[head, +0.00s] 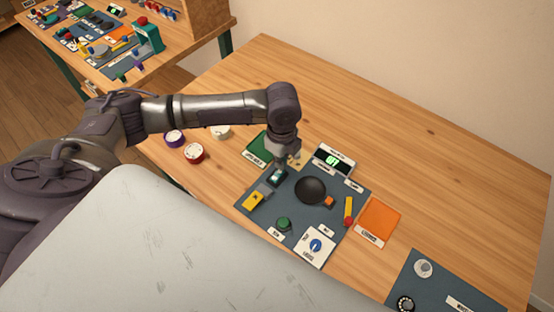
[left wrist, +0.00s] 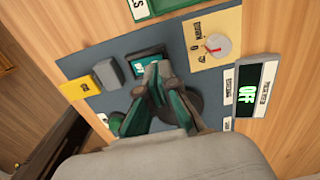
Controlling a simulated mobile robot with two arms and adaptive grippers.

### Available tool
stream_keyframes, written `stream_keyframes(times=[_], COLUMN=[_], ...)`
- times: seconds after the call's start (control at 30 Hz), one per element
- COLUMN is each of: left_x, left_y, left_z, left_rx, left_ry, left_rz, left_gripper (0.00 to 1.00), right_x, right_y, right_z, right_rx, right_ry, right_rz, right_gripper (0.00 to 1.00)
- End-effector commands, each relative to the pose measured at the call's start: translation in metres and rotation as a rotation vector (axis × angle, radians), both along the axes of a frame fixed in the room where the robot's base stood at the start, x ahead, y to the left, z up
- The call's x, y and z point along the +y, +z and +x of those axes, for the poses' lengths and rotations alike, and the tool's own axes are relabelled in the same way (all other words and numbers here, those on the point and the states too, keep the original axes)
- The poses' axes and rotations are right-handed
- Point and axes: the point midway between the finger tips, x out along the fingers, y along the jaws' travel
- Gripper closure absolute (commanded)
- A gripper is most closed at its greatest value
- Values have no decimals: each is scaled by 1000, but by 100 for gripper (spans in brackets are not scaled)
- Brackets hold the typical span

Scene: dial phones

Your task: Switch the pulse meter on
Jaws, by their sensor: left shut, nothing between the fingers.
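A small dark device with a teal screen (head: 278,175), possibly the pulse meter, lies on the blue-grey mat (head: 262,222). Its label is not readable. It also shows in the left wrist view (left wrist: 146,63), just beyond the fingertips and partly covered. A display (head: 333,160) stands at the mat's back edge; in the left wrist view this display (left wrist: 249,93) reads OFF in green. My left gripper (head: 286,160) is shut and empty above the mat's back part, close to the screen device. Its fingertips (left wrist: 158,70) meet over the device's edge; contact cannot be told. My right gripper is not in view.
A dial on a tan plate (left wrist: 216,46) is near the display. A black round disc (head: 311,190), a yellow block (head: 253,200), a green knob (head: 284,224) and a blue-and-white dial (head: 316,246) crowd the mat. An orange pad (head: 379,222) is at right. The table's far right is clear.

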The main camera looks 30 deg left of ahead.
Motion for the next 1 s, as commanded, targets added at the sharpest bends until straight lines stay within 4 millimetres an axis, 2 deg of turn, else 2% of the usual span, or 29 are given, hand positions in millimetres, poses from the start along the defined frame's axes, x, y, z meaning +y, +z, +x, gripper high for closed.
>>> stream_keyframes(times=[1.0], left_x=[0], left_y=[-16], left_z=[0], left_rx=[0], left_ry=[0], left_rz=[0], left_gripper=[100], right_x=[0], right_y=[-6], right_z=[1], right_rx=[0], right_ry=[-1], right_rz=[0], right_gripper=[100])
